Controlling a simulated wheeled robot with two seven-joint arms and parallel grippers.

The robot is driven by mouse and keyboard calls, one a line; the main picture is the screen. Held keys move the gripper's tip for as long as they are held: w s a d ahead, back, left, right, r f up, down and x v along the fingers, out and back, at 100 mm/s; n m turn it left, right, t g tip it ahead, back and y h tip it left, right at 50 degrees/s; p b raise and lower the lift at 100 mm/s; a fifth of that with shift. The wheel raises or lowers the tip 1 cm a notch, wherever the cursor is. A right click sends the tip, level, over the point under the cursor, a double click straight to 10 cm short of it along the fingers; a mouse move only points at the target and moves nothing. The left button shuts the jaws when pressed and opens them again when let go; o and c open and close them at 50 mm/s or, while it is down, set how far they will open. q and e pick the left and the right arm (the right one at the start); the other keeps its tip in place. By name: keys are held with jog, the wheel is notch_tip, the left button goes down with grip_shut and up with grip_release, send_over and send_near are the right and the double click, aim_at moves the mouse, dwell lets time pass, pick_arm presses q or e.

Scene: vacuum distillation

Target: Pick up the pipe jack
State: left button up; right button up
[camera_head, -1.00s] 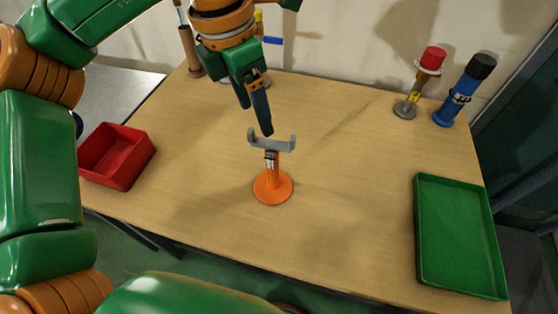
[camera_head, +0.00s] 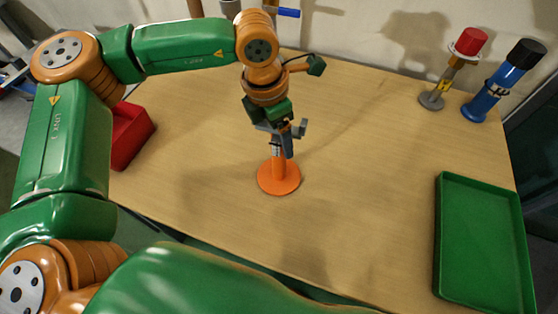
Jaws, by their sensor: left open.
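The pipe jack (camera_head: 279,181) stands upright on the table, with a round orange base, a short orange post and a grey U-shaped cradle on top. My left gripper (camera_head: 287,146) is right at the jack's upper part, pointing down, and covers most of the cradle. One grey end of the cradle shows to the right of the fingers. The gripper is open. I cannot tell whether its fingers touch the jack. My right gripper is not in view.
A red bin (camera_head: 130,136) sits at the table's left edge, partly behind my left arm. A green tray (camera_head: 484,240) lies at the right. A red-topped stand (camera_head: 452,72) and a blue cylinder with a black cap (camera_head: 497,88) stand at the back right. The table between is clear.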

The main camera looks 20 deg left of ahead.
pick_arm(q)
jog(key=shift+f, duration=0.2)
grip_shut()
jog(key=shift+w+r, duration=0.1)
dwell(1.1)
